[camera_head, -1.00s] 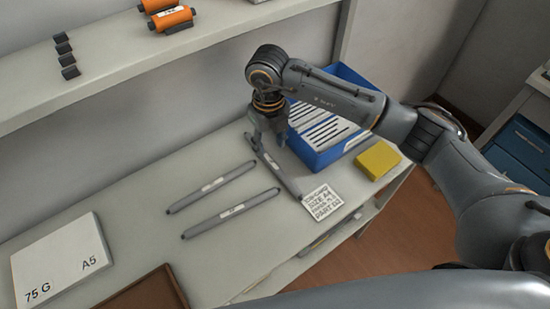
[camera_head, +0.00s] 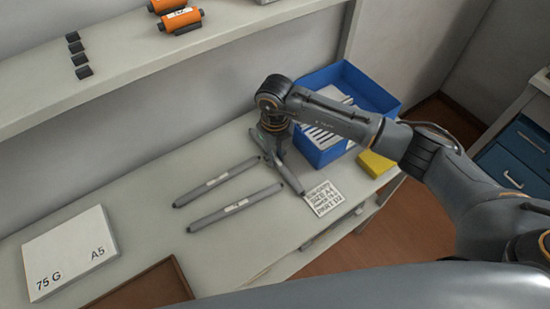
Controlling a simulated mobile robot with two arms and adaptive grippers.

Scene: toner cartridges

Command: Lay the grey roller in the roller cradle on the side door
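The roller still appears to lie on the table. My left gripper is not in view. No side door or roller cradle shows in this view.
A blue bin (camera_head: 383,97) with white-labelled items stands right behind the gripper. A yellow block (camera_head: 375,164) and a printed card (camera_head: 325,198) lie near the right edge. A white A5 paper pack (camera_head: 68,253) and a brown tray (camera_head: 150,287) are at left. A shelf (camera_head: 120,62) overhangs the back.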

